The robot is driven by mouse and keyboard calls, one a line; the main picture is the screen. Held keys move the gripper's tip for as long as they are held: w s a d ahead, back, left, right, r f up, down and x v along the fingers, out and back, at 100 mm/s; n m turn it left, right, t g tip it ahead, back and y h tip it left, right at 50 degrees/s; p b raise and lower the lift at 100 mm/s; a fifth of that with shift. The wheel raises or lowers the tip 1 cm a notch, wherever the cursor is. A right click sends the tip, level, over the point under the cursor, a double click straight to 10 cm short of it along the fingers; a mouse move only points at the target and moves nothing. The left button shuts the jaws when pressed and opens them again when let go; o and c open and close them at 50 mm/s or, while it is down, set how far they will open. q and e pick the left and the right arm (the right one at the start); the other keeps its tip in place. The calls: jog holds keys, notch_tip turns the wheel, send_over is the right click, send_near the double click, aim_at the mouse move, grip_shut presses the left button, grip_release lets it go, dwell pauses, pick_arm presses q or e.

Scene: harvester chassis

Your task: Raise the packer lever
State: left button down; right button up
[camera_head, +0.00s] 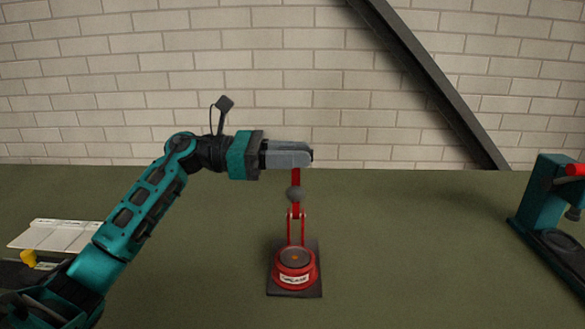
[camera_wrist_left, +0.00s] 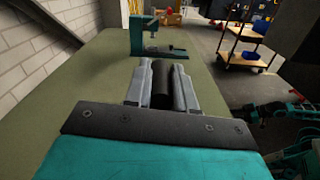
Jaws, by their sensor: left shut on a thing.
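The packer (camera_head: 295,265) is a red round body on a dark square base, with a label on its front. It stands on the green table in the head view. Its red lever (camera_head: 296,207) stands upright from the back of the body, with a grey round piece partway up. My left gripper (camera_head: 302,155) is level at the lever's top and shut on it, hiding the handle end in the head view. In the left wrist view, the dark handle (camera_wrist_left: 163,85) lies between the two grey fingers of my left gripper (camera_wrist_left: 162,68). My right gripper does not show.
A teal press-like machine (camera_head: 540,215) with a red part stands at the right; it shows ahead in the left wrist view (camera_wrist_left: 140,38). A white tray (camera_head: 55,235) lies at the left. The table (camera_head: 420,260) between packer and machine is clear.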

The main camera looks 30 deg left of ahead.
pick_arm(q)
jog(key=shift+w+a+r+n, duration=0.2)
jog(key=shift+w+a+n, duration=0.25)
jog(key=shift+w, duration=0.2)
jog(key=c, duration=1)
grip_release()
jog(key=shift+o, duration=0.2)
